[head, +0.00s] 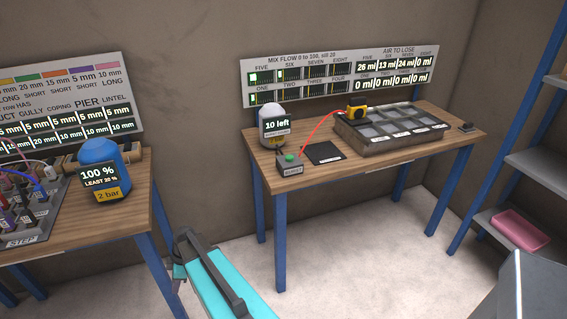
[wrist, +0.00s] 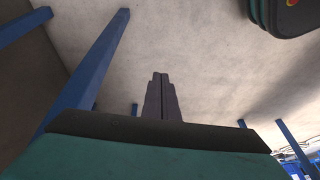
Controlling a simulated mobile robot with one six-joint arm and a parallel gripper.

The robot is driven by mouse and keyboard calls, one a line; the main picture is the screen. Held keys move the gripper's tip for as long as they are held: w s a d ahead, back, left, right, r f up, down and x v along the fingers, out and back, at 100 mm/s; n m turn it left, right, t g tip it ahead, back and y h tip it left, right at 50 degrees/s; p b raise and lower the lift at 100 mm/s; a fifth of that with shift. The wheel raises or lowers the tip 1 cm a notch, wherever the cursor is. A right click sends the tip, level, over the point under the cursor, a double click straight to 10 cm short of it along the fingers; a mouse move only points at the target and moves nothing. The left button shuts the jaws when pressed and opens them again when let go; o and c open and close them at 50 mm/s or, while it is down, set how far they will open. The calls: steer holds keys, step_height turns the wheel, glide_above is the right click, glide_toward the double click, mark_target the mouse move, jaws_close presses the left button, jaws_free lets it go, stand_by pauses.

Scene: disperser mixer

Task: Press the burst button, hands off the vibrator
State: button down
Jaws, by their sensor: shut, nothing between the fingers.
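The burst button is a green cap (head: 289,156) on a small grey box (head: 291,168) with a label, at the front left of the right-hand table. The vibrator is a yellow and black unit (head: 356,113) resting at the back left of a dark mould tray (head: 390,128). A red cable curves from near the button box to the vibrator. In the wrist view my gripper (wrist: 160,76) is shut and empty, with floor behind it. In the head view my teal arm is low in front of the table, apart from the button; its fingertips are not clear there.
A white container reading "10 left" (head: 273,127) stands behind the button box, with a dark pad (head: 324,153) to its right. A left table (head: 90,231) holds a blue tank (head: 100,167). A blue shelf rack stands at right.

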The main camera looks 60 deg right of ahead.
steer(key=w+d+r+m+t+h+p, duration=0.1)
steer(key=w+d+r+t, duration=0.15)
steer(key=d+r, duration=1.05)
steer(key=w+d+r+m+t+h, duration=0.1)
steer(key=w+d+r+t+h, duration=0.15)
steer(key=d+r, duration=1.1)
step_height(320, 180, up, 17)
steer(key=m+t+h+p, duration=0.1)
steer(key=m+h+p, duration=0.1)
steer(key=m+h, duration=0.2)
glide_above(291, 158)
steer(key=shift+r, duration=0.1)
steer(key=shift+f+b, duration=1.1)
steer(key=shift+f, duration=2.4)
steer(key=shift+f+b, duration=0.75)
steer(key=shift+f, duration=0.15)
